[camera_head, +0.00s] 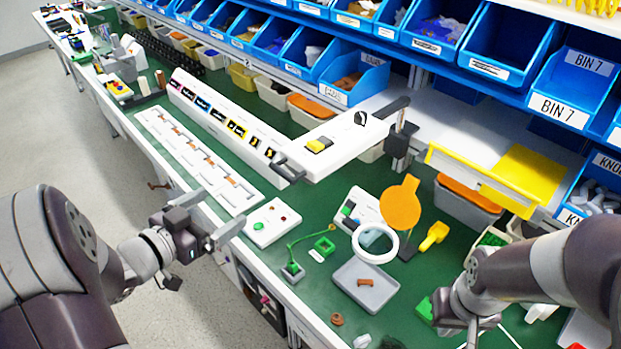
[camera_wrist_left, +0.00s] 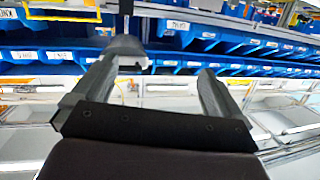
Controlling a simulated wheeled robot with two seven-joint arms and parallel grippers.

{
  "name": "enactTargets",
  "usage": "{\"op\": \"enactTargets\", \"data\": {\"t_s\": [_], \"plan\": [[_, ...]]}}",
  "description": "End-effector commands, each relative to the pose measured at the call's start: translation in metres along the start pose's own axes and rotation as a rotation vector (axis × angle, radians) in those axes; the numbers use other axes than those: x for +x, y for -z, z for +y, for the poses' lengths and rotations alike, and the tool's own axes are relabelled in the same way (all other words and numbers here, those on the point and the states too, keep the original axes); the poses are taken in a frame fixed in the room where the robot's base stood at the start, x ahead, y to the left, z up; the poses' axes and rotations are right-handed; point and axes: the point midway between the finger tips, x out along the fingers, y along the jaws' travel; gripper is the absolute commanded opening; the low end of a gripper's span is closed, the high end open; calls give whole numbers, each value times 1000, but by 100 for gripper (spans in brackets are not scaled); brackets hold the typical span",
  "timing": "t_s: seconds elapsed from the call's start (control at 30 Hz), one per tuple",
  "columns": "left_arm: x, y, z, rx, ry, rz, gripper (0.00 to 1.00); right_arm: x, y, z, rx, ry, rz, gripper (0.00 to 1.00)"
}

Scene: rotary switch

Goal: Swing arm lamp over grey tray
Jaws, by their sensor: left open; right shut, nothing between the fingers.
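A grey tray (camera_head: 348,292) lies on the green bench, with a small brown piece (camera_head: 366,282) in it. A white ring (camera_head: 359,236), which looks like a lamp head, shows just beyond the tray's far edge. A thin green arm (camera_head: 308,238) rises from a small base (camera_head: 293,271) left of the tray; which of these is the arm lamp I cannot tell for sure. My left gripper (camera_head: 225,234) is open and empty, left of the tray near the bench's front edge; its fingers show in the left wrist view (camera_wrist_left: 165,90). My right gripper (camera_head: 472,333) is shut and empty, right of the tray.
An orange disc (camera_head: 400,205) stands behind the ring. A white button box (camera_head: 270,222) and a green square part (camera_head: 325,245) lie left of the ring. A yellow scoop (camera_head: 434,236) lies to its right. Blue bins (camera_head: 509,48) line the back.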

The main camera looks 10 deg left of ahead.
Motion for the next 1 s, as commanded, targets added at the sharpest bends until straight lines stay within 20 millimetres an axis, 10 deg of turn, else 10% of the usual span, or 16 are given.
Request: {"op": "enactTargets", "data": {"t_s": [0.2, 0.7, 1.0], "plan": [[-2, 43, 37, -50, -197, 193, 100, -2, 0, 0, 0, 0, 0, 0], [99, 64, 57, -56, -197, 190, 100, -32, 4, 0, 0, 0, 0, 0], [117, 66, 59, -55, -192, 191, 100, -36, 4, 0, 0, 0, 0, 0]]}}
